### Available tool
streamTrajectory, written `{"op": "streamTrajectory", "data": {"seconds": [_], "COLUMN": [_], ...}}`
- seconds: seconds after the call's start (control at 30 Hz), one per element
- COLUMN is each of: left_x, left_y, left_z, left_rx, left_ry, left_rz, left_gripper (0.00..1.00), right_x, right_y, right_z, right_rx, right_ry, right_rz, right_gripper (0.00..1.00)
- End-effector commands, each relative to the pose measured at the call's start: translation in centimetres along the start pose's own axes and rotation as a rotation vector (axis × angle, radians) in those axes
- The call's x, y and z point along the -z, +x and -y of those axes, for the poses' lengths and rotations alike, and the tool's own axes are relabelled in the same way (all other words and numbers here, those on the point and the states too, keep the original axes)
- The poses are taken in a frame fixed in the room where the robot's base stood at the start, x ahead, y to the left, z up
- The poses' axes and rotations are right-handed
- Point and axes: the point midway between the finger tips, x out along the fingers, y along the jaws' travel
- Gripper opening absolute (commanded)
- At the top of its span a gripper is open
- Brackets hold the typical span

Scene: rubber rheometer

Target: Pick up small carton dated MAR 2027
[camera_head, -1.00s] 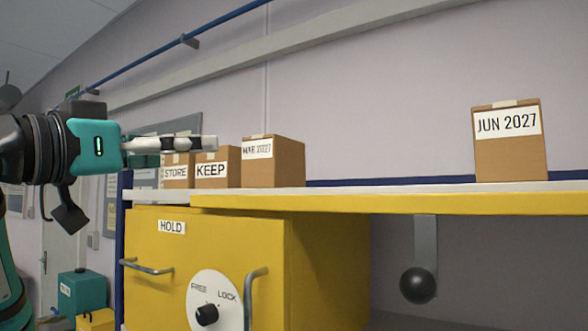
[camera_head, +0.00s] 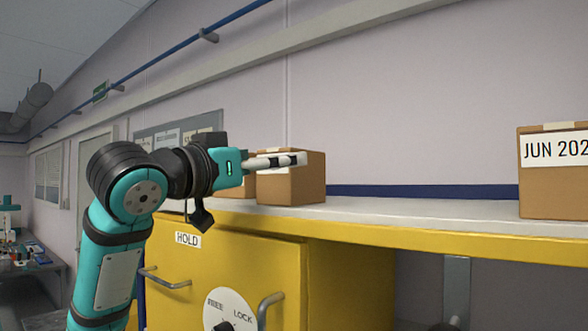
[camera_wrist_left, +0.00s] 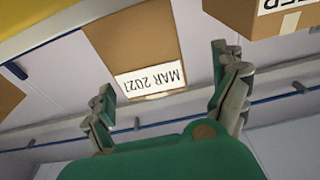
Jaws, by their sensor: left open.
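The small brown carton dated MAR 2027 (camera_head: 309,184) stands upright on the shelf top in the head view; its label is hidden there behind my left gripper (camera_head: 303,159). In the left wrist view the same carton (camera_wrist_left: 133,47) appears upside down, with its MAR 2027 label readable. My left gripper (camera_wrist_left: 163,70) is open, its two fingers spread wide with the carton's label edge between them in the picture. The fingers hold nothing, and I cannot tell their exact distance from the carton. My right gripper is out of view.
A carton labelled JUN 202… (camera_head: 553,183) stands at the right of the shelf (camera_head: 440,219). Another carton (camera_wrist_left: 262,14), its label partly cut off, is near the MAR 2027 one. Below is a yellow cabinet marked HOLD (camera_head: 240,262). The shelf between the MAR and JUN cartons is clear.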

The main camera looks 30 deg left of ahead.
Motion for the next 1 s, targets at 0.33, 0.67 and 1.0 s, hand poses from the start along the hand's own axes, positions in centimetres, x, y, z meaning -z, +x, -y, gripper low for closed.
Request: {"op": "streamTrajectory", "data": {"seconds": [0.33,0.67,1.0], "left_x": [0.2,-0.1,-0.1], "left_y": [4.5,5.2,5.2], "left_z": [-0.7,-0.6,-0.6], "left_rx": [0.000,0.000,0.000], "left_ry": [0.000,0.000,0.000], "left_rz": [0.003,-0.001,0.000], "left_gripper": [0.96,0.96,0.52], "right_x": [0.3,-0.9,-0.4], "right_y": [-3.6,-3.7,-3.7], "right_z": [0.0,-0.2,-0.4], "right_rx": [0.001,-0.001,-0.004], "right_ry": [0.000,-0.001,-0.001], "right_rz": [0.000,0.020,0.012], "right_gripper": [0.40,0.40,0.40]}}
